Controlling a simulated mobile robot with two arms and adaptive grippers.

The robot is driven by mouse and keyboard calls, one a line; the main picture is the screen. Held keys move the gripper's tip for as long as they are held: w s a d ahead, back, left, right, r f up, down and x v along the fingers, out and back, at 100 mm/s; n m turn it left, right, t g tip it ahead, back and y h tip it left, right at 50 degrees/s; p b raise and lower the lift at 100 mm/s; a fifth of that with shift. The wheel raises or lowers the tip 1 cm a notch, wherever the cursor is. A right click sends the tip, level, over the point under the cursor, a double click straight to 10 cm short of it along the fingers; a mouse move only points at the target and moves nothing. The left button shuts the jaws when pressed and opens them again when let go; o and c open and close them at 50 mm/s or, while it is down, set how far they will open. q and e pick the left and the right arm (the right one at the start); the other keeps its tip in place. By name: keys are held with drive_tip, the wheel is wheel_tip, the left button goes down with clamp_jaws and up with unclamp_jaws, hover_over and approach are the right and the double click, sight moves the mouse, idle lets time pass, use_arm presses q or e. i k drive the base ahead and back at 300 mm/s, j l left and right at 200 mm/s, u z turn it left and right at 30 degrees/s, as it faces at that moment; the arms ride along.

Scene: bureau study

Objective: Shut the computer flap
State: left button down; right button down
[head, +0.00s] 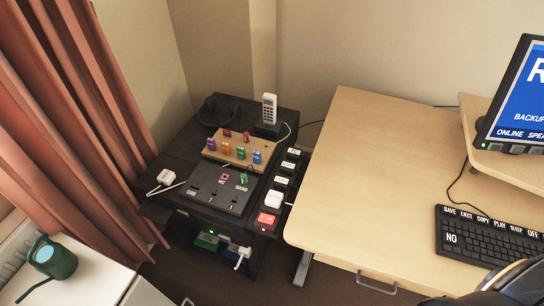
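A computer screen (518,98) with a blue display stands at the right edge, cut off by the frame. A black keyboard (487,240) with large labelled keys lies on the desk below it. I cannot make out a computer flap for certain. A low black unit (262,268) left of the desk has an opening in its front, where a green item (207,241) and a white plug (240,254) show. Neither of my grippers can be made out. A dark curved shape at the bottom right corner is cut off, and I cannot tell what it is.
A light wooden desk (365,165) fills the right. On the black unit are a wooden board (231,160) with coloured pieces, a dark panel (213,197) and a white phone (269,108). A green watering can (53,257) stands on a white cabinet (92,280) by orange curtains (70,120).

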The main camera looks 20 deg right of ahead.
sight(155, 213)
drive_tip(key=z, duration=0.15)
drive_tip(key=k+l, duration=0.2)
drive_tip(key=k, duration=0.35)
drive_tip(key=k+l+u, duration=0.1)
drive_tip(key=k, duration=0.5)
drive_tip(key=l, duration=0.1)
